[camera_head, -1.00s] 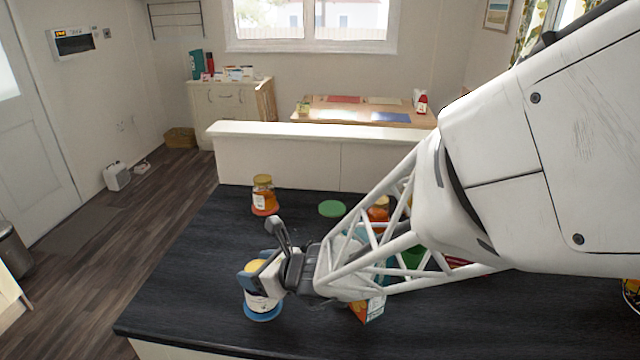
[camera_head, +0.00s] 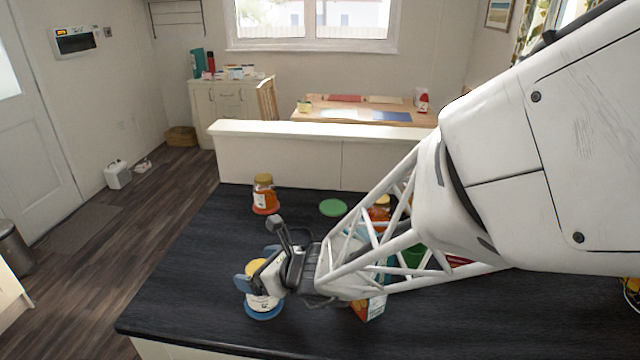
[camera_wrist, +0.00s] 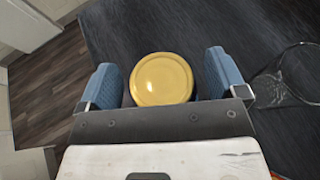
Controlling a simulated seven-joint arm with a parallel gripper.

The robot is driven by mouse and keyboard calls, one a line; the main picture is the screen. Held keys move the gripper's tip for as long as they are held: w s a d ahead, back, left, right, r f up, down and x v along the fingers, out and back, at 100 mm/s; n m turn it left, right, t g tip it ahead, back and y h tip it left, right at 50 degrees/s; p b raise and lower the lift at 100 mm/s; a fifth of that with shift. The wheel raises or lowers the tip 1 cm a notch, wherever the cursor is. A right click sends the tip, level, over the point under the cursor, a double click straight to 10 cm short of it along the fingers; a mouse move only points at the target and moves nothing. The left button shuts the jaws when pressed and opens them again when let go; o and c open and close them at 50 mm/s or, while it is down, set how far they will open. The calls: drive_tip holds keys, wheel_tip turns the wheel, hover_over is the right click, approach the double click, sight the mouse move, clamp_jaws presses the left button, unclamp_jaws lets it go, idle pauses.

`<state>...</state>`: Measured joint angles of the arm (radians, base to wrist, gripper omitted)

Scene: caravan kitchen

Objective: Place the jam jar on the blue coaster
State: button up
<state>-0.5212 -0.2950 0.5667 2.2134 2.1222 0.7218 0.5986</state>
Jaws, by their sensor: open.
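A jar with a yellow lid (camera_head: 257,267) and a pale label stands upright on the blue coaster (camera_head: 262,313) near the counter's front left. In the wrist view its round yellow lid (camera_wrist: 161,79) lies between my gripper's two blue finger pads, with a gap on each side. My gripper (camera_head: 250,280) is open around the jar. The wrist view also shows my open gripper (camera_wrist: 160,85). A second jar (camera_head: 264,193), with orange contents and a yellowish lid, stands on a red coaster (camera_head: 266,210) farther back. The coaster is hidden in the wrist view.
A green coaster (camera_head: 333,207) lies bare on the dark counter (camera_head: 200,290). An orange carton (camera_head: 371,307) and other items stand under and behind my arm, partly hidden. A clear glass object (camera_wrist: 285,85) shows at the wrist view's right. The counter's left side is clear.

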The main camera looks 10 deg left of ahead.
drive_tip(key=v, duration=1.2)
drive_tip(key=shift+d, duration=0.1)
idle(0.9)
drive_tip(key=s+d+r+n+g+h, duration=0.1)
drive_tip(key=s+d+r+n+h, duration=0.1)
drive_tip(key=s+d+n+h, duration=0.2)
drive_tip(key=s+d+r+n+h, duration=0.2)
drive_tip(key=s+d+n+h, duration=0.2)
drive_tip(key=d+n, duration=0.7)
drive_tip(key=s+d+r+n+g+h, duration=0.1)
drive_tip(key=s+d+n+h, duration=0.3)
drive_tip(key=d, duration=0.9)
drive_tip(key=r+n, duration=0.1)
drive_tip(key=n, duration=0.2)
drive_tip(key=shift+s+r+g+h, duration=0.15)
drive_tip(key=shift+r+g+h, duration=0.15)
drive_tip(key=shift+r, duration=0.05)
